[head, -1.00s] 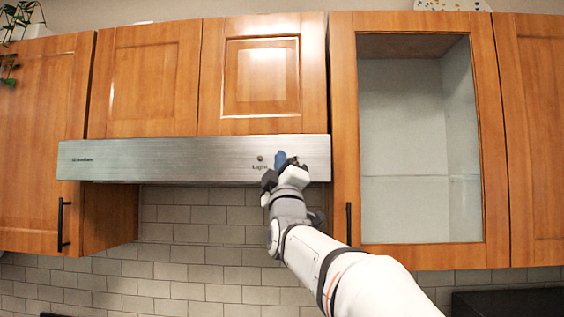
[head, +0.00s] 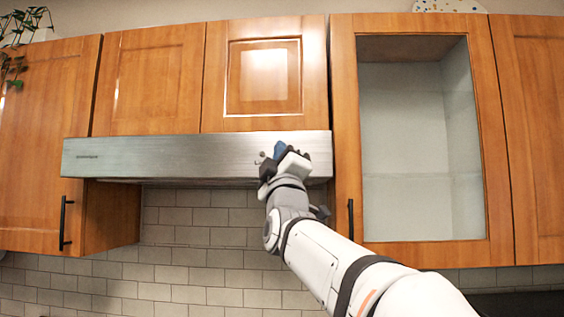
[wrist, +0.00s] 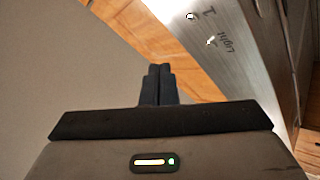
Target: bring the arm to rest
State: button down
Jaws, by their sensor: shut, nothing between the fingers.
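My gripper (head: 280,150) is raised in front of the right part of the range hood in the head view. In the wrist view its two dark fingers (wrist: 160,84) are pressed together with nothing between them. The steel range hood (head: 180,157) runs under the wooden cabinets. In the wrist view the hood face (wrist: 235,50) lies to the right of the fingers, with a "Light" label and small controls on it. Part of the label is hidden by my gripper in the head view. I cannot tell from these frames how far the fingertips are from the hood.
Wooden cabinets (head: 150,75) line the wall above the hood. A glass-front cabinet (head: 420,140) stands to the right of my arm. Black door handles (head: 63,222) stick out on both sides. The tiled wall (head: 200,240) below the hood is clear. A plant (head: 22,40) hangs at top left.

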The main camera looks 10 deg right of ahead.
jog(key=shift+s+a, duration=0.1)
jog(key=shift+s, duration=0.25)
notch_tip(320, 180, down, 32)
jog(key=s+m+g+y, duration=0.2)
jog(key=m+g+y, duration=0.2)
jog(key=g, duration=0.8)
jog(key=s+d+f+m+g+h, duration=0.1)
jog(key=s+f+m+g, duration=0.6)
jog(key=s+f, duration=1.6)
notch_tip(320, 180, down, 3)
jog(key=g, duration=0.4)
jog(key=shift+s+f+g, duration=0.15)
jog(key=shift+s+g, duration=0.1)
jog(key=shift+g, duration=0.15)
jog(key=shift+d, duration=0.1)
